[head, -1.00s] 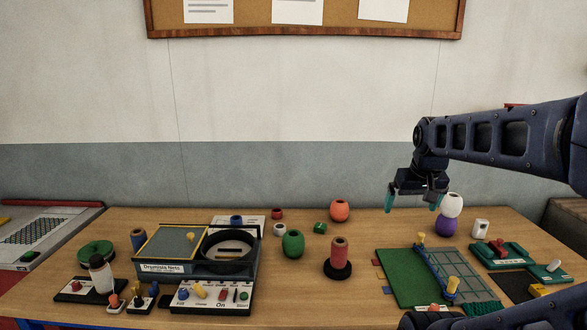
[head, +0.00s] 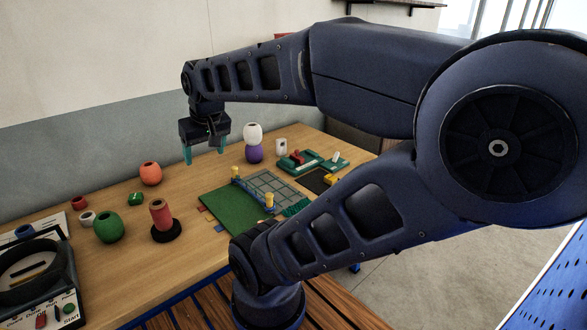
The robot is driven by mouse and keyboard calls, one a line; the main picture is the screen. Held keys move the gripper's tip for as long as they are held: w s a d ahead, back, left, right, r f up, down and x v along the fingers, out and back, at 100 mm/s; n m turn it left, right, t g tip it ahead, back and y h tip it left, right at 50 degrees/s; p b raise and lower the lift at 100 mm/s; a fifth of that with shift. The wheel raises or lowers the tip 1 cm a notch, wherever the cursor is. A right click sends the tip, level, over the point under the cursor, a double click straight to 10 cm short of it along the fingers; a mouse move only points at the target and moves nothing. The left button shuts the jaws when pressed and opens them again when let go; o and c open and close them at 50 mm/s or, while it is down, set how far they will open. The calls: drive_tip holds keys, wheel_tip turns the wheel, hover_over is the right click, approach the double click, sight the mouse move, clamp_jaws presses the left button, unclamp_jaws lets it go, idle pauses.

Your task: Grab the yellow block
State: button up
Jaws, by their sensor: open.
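A small yellow block (head: 331,180) lies on a black mat (head: 314,181) near the right end of the table, partly close behind my arm's lower link. Two yellow pegs, a far one (head: 235,172) and a near one (head: 269,201), stand on the green and grey net board. My gripper (head: 204,153) points down with its two teal fingers apart and nothing between them. It hangs in the air above the back of the table, well to the left of the yellow block.
A white vase-like piece (head: 252,133) sits on a purple one (head: 255,154), right of my gripper. An orange pot (head: 150,174), a green pot (head: 109,227) and a red spool (head: 160,214) stand to the left. A green tray (head: 297,162) lies beside the black mat.

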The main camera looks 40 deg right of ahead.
drive_tip(key=w+d+f+m, duration=0.2)
drive_tip(key=w+d+m, duration=0.2)
drive_tip(key=w+d, duration=0.45)
drive_tip(key=m+g+h, duration=0.3)
drive_tip(key=m+g, duration=0.1)
drive_tip(key=m, duration=1)
approach(330, 177)
drive_tip(key=shift+x, duration=4.45)
drive_tip(key=shift+d, duration=0.1)
drive_tip(key=c, duration=1.1)
drive_tip(key=shift+r, duration=0.1)
